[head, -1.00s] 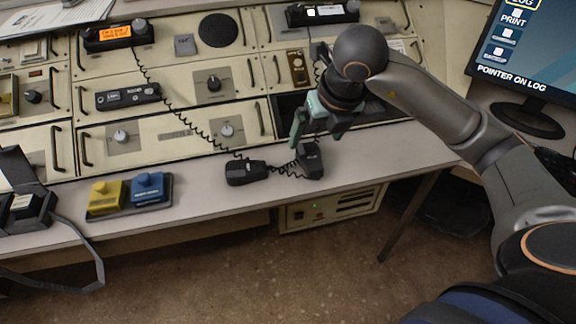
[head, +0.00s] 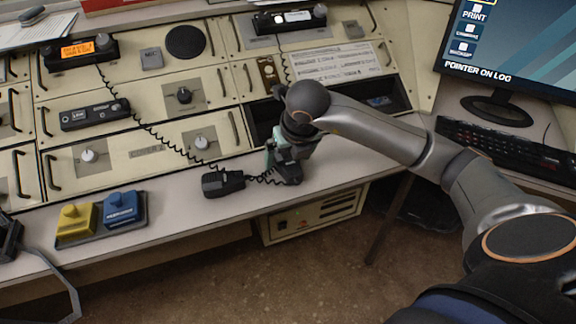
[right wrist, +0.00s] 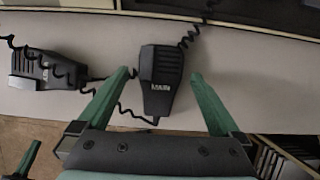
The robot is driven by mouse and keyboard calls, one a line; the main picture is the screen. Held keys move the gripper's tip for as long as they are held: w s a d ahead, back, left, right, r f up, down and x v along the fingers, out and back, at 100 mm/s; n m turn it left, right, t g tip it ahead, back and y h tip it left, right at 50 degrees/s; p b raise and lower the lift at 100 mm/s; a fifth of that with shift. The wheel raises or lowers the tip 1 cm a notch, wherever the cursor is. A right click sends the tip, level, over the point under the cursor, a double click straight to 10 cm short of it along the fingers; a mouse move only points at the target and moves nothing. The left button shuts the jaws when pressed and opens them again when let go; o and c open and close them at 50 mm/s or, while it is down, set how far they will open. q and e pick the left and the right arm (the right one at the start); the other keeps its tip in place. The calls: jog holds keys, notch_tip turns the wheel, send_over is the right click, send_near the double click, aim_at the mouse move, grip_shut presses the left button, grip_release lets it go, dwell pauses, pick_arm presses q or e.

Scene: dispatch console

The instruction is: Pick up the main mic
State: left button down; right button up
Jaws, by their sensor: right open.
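The main mic (right wrist: 161,80) is a black hand mic with a white label, lying on the pale desk ledge. In the head view the main mic (head: 291,173) is partly hidden by my right gripper (head: 280,153). In the right wrist view the green fingers of my right gripper (right wrist: 160,76) are open, one on each side of the mic, with gaps to it. Contact cannot be seen.
A second black mic (head: 222,183) lies to the left, its coiled cord close to the main mic. The console panel (head: 150,150) rises behind. A keyboard (head: 510,150) is at right. A green piece at the wrist view's lower left is unclear.

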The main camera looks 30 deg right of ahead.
jog(key=shift+w+d+f, duration=0.1)
jog(key=shift+w+f, duration=0.1)
jog(key=shift+f, duration=0.35)
jog(key=c, duration=1.5)
jog(key=shift+r, duration=0.1)
grip_shut()
jog(key=shift+r, duration=0.1)
